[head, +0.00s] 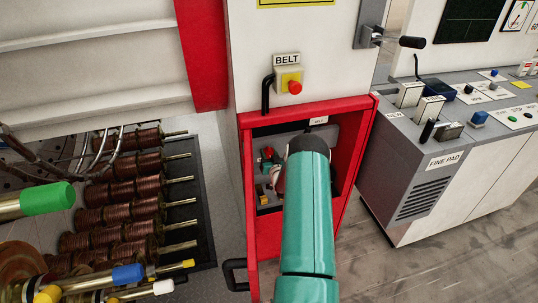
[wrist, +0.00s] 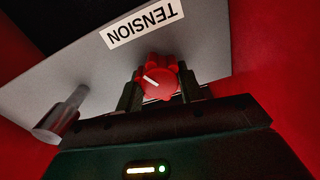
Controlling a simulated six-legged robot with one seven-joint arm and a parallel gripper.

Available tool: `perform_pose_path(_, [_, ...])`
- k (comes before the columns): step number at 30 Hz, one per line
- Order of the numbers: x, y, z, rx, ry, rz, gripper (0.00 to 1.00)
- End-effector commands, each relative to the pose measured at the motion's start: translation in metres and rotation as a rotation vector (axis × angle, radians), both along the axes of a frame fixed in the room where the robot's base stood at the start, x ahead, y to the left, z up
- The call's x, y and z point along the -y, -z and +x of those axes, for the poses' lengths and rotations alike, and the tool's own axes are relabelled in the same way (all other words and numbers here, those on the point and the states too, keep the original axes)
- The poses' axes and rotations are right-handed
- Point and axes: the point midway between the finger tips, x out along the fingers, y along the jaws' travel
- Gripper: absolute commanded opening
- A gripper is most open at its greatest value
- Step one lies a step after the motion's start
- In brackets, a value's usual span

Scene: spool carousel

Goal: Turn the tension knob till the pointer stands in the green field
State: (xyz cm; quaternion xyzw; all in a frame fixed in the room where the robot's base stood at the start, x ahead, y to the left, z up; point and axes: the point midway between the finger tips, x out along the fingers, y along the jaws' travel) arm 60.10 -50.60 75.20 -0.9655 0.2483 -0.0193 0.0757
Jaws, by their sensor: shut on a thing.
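The tension knob (wrist: 158,82) is red with a lobed rim and a white line across its face. It sits on a grey panel under an upside-down TENSION label (wrist: 142,23) in the wrist view. My gripper (wrist: 161,90) has one dark finger on each side of the knob and is shut on it. In the head view my teal arm reaches into a red-framed recess (head: 247,205) and hides the gripper and most of the panel. A small dial (head: 518,15) with coloured fields hangs at the top right; its pointer reading is too small to tell.
A grey cylinder (wrist: 62,116) stands out from the panel beside the knob. Red recess walls are close on both sides. Above the recess is a red BELT button (head: 295,87). Copper spools (head: 125,190) lie at left; a grey control desk (head: 430,150) stands at right.

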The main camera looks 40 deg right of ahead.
Motion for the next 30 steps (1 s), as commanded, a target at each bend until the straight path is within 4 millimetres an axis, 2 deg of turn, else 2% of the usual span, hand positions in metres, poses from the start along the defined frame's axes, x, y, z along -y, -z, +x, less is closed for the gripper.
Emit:
perform_pose_path(18, [0.0014, 0.0000, -0.0008, 0.256, 0.001, 0.461, 0.14])
perform_pose_path(30, [0.0015, -0.0002, -0.0007, 0.323, 0.000, 0.582, 0.14])
